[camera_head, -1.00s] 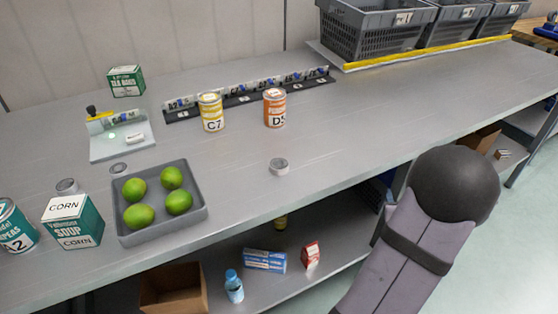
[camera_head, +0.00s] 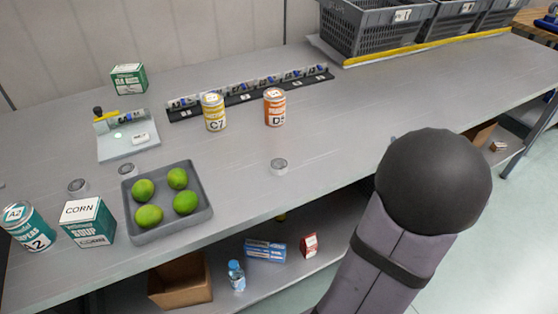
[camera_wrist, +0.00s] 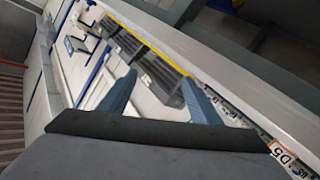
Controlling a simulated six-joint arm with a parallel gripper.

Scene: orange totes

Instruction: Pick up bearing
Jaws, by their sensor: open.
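No bearing is visible in the wrist view. The head view shows my arm at the right, beyond the bench's front edge.
A grey tray (camera_head: 207,213) holds several limes. A yellow can (camera_head: 214,113) and orange can (camera_head: 275,108) stand before a black rack (camera_head: 240,97). A soup box (camera_head: 88,222) and teal can (camera_head: 28,227) stand front left. The bench's right half is clear.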

